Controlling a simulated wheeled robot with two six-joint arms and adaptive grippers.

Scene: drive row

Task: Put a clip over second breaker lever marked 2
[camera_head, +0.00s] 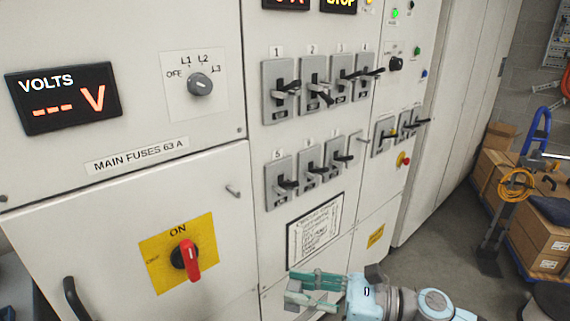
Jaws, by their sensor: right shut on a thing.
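The breaker marked 2 (313,84) is in the upper row on the white cabinet, between breakers 1 (279,90) and 3 (342,77). Its black lever (322,95) sticks out and slants down more than its neighbours; I see no clip on it. My right gripper (312,289), with teal fingers, is at the bottom centre, well below breaker 2 and in front of the lower cabinet. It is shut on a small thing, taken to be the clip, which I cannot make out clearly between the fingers. My left gripper is not in view.
A lower row of breakers (279,184) and a framed notice (315,232) lie between my right gripper and the upper row. A red rotary switch (189,259) is on the left door. Cardboard boxes (540,205) stand at right, beyond open floor.

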